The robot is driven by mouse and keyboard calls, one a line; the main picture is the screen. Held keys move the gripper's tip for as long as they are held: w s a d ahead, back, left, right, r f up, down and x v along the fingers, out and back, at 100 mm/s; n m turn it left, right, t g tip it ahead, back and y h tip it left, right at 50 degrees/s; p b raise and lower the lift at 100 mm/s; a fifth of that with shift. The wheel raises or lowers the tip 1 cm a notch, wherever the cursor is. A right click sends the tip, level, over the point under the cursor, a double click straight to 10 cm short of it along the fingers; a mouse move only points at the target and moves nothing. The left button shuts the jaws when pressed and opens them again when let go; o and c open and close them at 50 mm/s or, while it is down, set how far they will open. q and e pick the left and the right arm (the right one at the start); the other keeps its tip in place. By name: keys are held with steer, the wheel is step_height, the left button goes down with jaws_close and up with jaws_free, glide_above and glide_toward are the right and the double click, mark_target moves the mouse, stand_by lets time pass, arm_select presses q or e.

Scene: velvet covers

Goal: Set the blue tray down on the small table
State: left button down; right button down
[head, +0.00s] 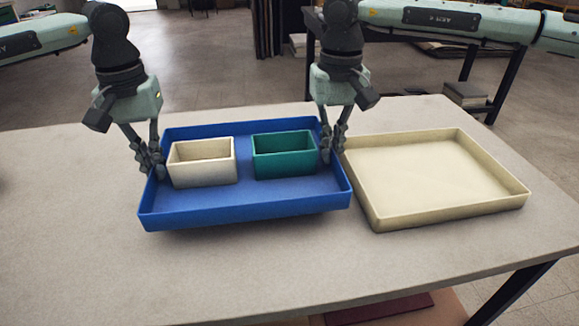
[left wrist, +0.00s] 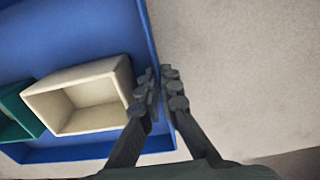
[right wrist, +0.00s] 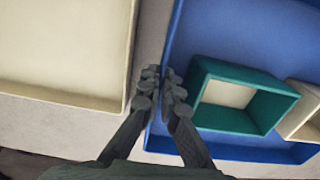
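The blue tray (head: 245,211) is in the middle of the head view, just above the pale table (head: 70,200), with a shadow under its front edge. It holds a cream box (head: 203,176) at left and a green box (head: 285,168) at right, both upright and open-topped. My left gripper (head: 150,163) is shut on the tray's left wall, also seen in the left wrist view (left wrist: 160,85). My right gripper (head: 332,143) is shut on its right wall, also seen in the right wrist view (right wrist: 162,85). I cannot pick out a separate small table.
A cream, empty tray (head: 445,215) lies on the pale table close to the blue tray's right side. The table is clear at left and in front. A dark-legged table (head: 488,62) stands behind at right, with a stack (head: 465,94) by its legs.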

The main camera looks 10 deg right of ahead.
mark_target(161, 184)
arm_select(q)
steer(key=shift+a+f, duration=0.1)
steer(key=shift+a, duration=0.05)
arm_select(e)
steer(key=shift+d, duration=0.15)
